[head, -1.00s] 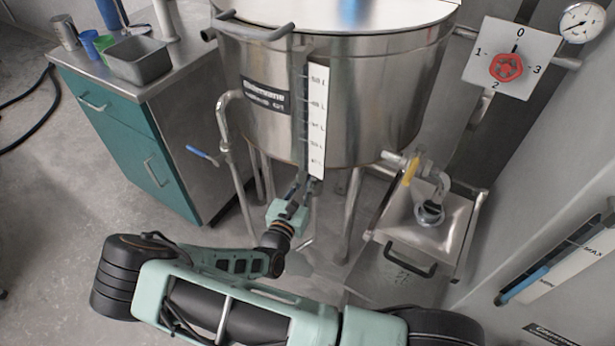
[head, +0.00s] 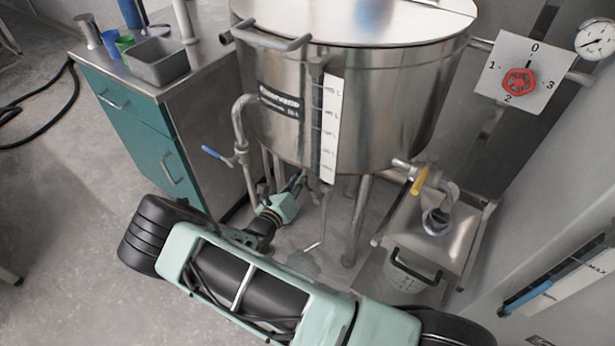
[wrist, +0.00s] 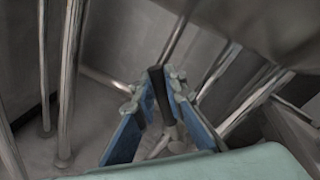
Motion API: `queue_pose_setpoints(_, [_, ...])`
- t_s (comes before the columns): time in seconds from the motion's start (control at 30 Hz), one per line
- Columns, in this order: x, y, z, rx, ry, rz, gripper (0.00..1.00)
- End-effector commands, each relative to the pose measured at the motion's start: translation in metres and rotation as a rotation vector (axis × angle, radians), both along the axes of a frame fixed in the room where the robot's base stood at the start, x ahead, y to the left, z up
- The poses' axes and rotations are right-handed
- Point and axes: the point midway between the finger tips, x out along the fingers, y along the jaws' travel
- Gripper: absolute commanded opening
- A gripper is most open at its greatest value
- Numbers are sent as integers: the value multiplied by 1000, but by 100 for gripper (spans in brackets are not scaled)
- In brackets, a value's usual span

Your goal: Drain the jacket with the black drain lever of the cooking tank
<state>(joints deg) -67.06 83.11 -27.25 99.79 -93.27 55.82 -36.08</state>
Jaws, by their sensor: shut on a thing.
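The steel cooking tank (head: 400,110) stands on legs in the middle of the head view, with a white level scale on its front. My gripper (head: 298,180) reaches in under the front of the tank, left of the scale. In the wrist view my gripper (wrist: 162,80) has its two blue fingers closed around the black drain lever (wrist: 160,92), which stands between the fingertips. In the head view the lever is hidden or too small to make out.
A blue-handled valve (head: 217,155) sits on a pipe left of the tank. A yellow-handled outlet (head: 420,180) is over a steel box (head: 455,225) at right. Tank legs (wrist: 68,80) stand close to my gripper. A teal cabinet (head: 140,135) is at left.

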Motion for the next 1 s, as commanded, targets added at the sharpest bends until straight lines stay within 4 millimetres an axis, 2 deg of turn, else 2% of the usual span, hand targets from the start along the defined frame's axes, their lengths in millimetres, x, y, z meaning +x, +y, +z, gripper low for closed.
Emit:
queue_pose_setpoints(0.47, [14, 23, -38, -372, 249, 2, 0])
queue_pose_setpoints(1.0, [18, 28, -70, -682, 454, 2, 0])
